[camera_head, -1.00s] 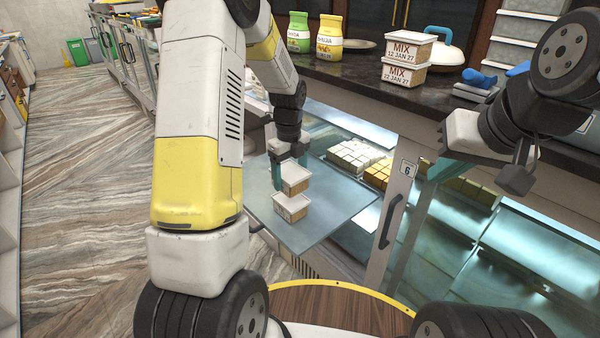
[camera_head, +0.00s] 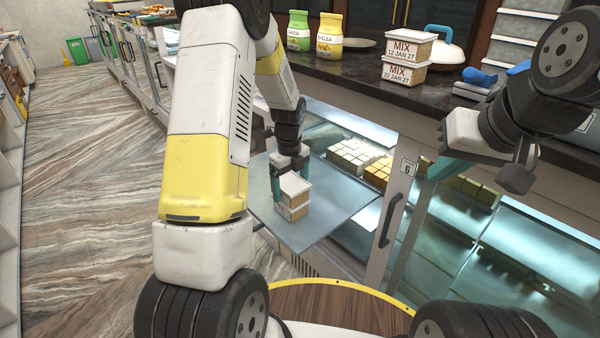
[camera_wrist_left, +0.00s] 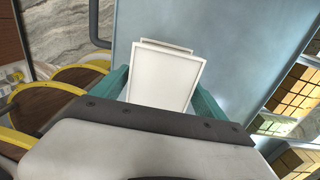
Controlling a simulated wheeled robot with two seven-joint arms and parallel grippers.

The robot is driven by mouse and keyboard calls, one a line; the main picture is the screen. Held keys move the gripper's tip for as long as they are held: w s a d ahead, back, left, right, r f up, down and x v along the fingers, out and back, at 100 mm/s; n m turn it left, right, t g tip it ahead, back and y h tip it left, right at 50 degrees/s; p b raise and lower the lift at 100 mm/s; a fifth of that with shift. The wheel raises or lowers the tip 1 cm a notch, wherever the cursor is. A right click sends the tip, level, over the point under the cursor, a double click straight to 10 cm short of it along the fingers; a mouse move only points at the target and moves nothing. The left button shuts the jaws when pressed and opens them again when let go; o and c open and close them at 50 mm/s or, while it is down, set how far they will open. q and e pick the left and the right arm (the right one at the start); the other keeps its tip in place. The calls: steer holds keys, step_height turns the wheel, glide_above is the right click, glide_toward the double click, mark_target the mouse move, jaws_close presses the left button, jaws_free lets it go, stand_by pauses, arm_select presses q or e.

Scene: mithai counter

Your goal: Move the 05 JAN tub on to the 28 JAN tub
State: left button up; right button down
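Two small white-lidded tubs stand one above the other on a grey shelf (camera_head: 330,222) in front of the counter. The upper tub (camera_head: 293,186) looks to be resting on, or just above, the lower tub (camera_head: 292,211). Their labels are too small to read. My left gripper (camera_head: 291,182) is shut on the upper tub, one teal finger on each side. In the left wrist view the upper tub's white lid (camera_wrist_left: 165,80) covers most of the lower tub, whose edge (camera_wrist_left: 168,45) shows just beyond. My right gripper (camera_head: 487,165) is at the right, its fingers partly hidden.
An open glass case with trays of sweets (camera_head: 355,155) lies behind the shelf. A door post with handle (camera_head: 390,220) stands right.

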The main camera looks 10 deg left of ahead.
mark_target(290, 183)
arm_select(q)
steer(key=shift+o, duration=0.4)
steer(key=shift+r, duration=0.25)
step_height(290, 183, up, 13)
steer(key=s+r+n+t+h, duration=0.1)
steer(key=s+r+n+t, duration=0.2)
steer(key=s+r+n, duration=0.7)
steer(key=s+d+r+n+t, duration=0.1)
steer(key=s+r+n, duration=0.1)
steer(key=s+n, duration=0.5)
steer(key=s+d+r+n+t+h, duration=0.1)
steer(key=s+n+t, duration=0.1)
steer(key=s+n, duration=0.5)
steer(key=shift+s+r+n, duration=0.15)
steer(key=shift+r+n, duration=0.2)
steer(key=shift+n, duration=0.15)
steer(key=shift+d, duration=0.1)
